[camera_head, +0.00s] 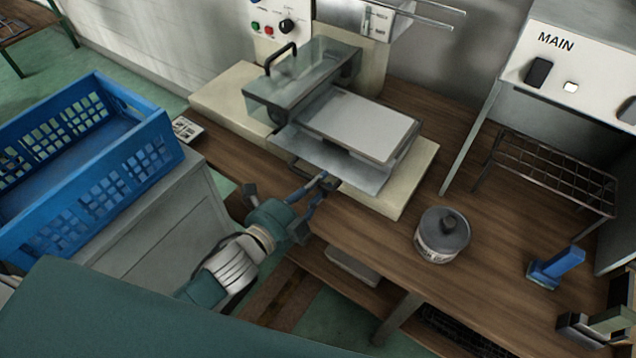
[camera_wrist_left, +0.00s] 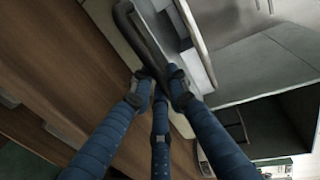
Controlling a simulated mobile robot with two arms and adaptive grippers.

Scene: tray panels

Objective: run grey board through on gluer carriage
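The grey board (camera_head: 360,122) lies flat on the gluer carriage (camera_head: 345,172), a metal plate projecting in front of the gluer's clear hood (camera_head: 305,80). The board is outside the hood. My left gripper (camera_head: 322,183) is at the carriage's front edge. In the left wrist view its blue fingers (camera_wrist_left: 160,88) converge around the end of a dark curved bar (camera_wrist_left: 140,35), which appears to be the carriage handle; the contact is partly hidden by the fingers. Part of my right gripper (camera_head: 575,328) shows at the lower right corner; its fingers cannot be made out.
A grey can (camera_head: 441,238) and a blue upright object (camera_head: 556,266) stand on the wooden bench (camera_head: 345,225). A wire rack (camera_head: 555,175) is under the MAIN cabinet (camera_head: 575,60). A blue crate (camera_head: 140,160) stands at left. Bare bench lies between gluer and rack.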

